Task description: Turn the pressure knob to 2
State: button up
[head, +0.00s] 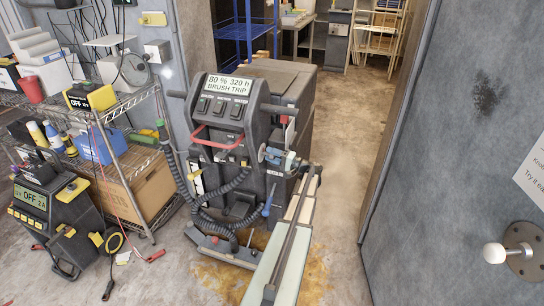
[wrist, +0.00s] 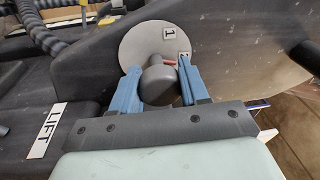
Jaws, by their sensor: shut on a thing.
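The pressure knob (wrist: 158,84) is a grey round-ended knob in front of a pale grey dial disc (wrist: 140,42) on the side of a dark floor-cleaning machine (head: 222,118). The disc has a label reading 1 near its top. A red pointer (wrist: 170,63) extends right from the knob toward a second label, mostly hidden by the right finger, whose number I cannot read. My gripper (wrist: 160,70) has its blue fingers on both sides of the knob, shut on it. In the head view my gripper (head: 280,158) is at the machine's right side; the knob is hard to make out.
The machine's screen (head: 228,86) reads "80 % 320 h BRUSH TRIP". A LIFT label (wrist: 46,131) is left of my gripper. A wire shelf (head: 137,157) and a charger (head: 45,208) stand left. A grey wall with a white-knobbed handle (head: 495,253) is right.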

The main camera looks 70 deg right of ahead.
jog(key=shift+n, duration=0.7)
jog(key=o, duration=0.7)
jog(key=shift+o, duration=0.2)
jog(key=shift+s, duration=0.1)
jog(key=s+a+f, duration=0.1)
jog(key=s, duration=1.2)
jog(key=shift+s+a+f, duration=0.15)
jog(key=shift+s+f, duration=0.15)
